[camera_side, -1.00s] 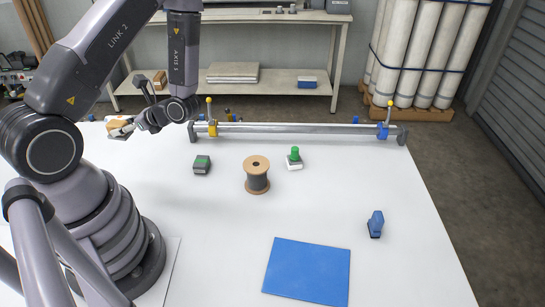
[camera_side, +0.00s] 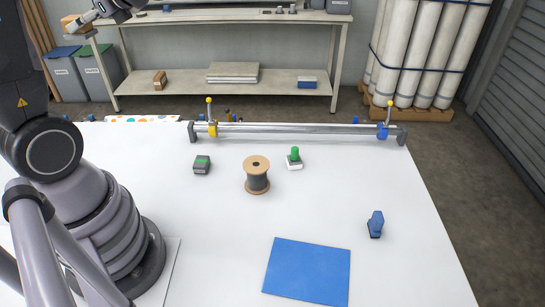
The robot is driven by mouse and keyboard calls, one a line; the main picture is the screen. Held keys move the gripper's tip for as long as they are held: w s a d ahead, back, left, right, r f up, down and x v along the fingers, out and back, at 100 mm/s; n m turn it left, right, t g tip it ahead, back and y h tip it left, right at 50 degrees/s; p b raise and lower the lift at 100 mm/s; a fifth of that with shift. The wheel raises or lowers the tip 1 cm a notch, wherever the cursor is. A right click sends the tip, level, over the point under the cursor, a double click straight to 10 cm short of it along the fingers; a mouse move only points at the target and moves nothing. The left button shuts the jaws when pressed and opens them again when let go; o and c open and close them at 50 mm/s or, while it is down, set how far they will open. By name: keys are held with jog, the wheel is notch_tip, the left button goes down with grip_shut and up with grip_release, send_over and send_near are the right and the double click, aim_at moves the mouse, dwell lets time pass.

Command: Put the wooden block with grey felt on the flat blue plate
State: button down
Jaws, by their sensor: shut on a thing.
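My gripper (camera_side: 86,18) is at the top left, raised high above the table, and is shut on the wooden block (camera_side: 74,26). The block is small and tan, with a pale or grey face partly hidden by the fingers. The flat blue plate (camera_side: 307,271) lies bare on the white table at the front, right of the middle. My gripper and the block are far from it, up and to the left.
A wooden spool (camera_side: 257,175) with dark winding stands mid-table. Near it are a dark box with a green top (camera_side: 202,165) and a green-knobbed piece (camera_side: 294,158). A blue tool (camera_side: 376,224) stands at the right. A metal rail (camera_side: 300,131) spans the back.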

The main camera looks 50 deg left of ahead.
jog(key=s+d+f+n+g+h, duration=0.1)
jog(key=d+f+n+g+h, duration=0.2)
jog(key=d+n+h, duration=0.55)
jog(key=s+d+f+n+g+h, duration=0.25)
jog(key=d+n+h, duration=0.2)
jog(key=d, duration=0.75)
jog(key=w+d+r+n+t+h, duration=0.35)
jog(key=d+n+h, duration=0.2)
jog(key=d, duration=0.35)
jog(key=w+d+r+n+t+h, duration=0.2)
jog(key=w+d+n+t+h, duration=0.3)
jog(key=d, duration=0.4)
send_over(305, 263)
jog(key=shift+n+g, duration=0.3)
jog(key=shift+n, duration=0.05)
jog(key=f, duration=2.3)
jog(key=s+f, duration=0.1)
jog(key=f, duration=1)
jog(key=shift+a+f, duration=0.4)
jog(key=shift+w+d+f, duration=0.35)
jog(key=shift+w+f, duration=0.05)
jog(key=shift+f, duration=0.15)
jog(key=shift+w+f, duration=0.1)
jog(key=shift+f, duration=1.55)
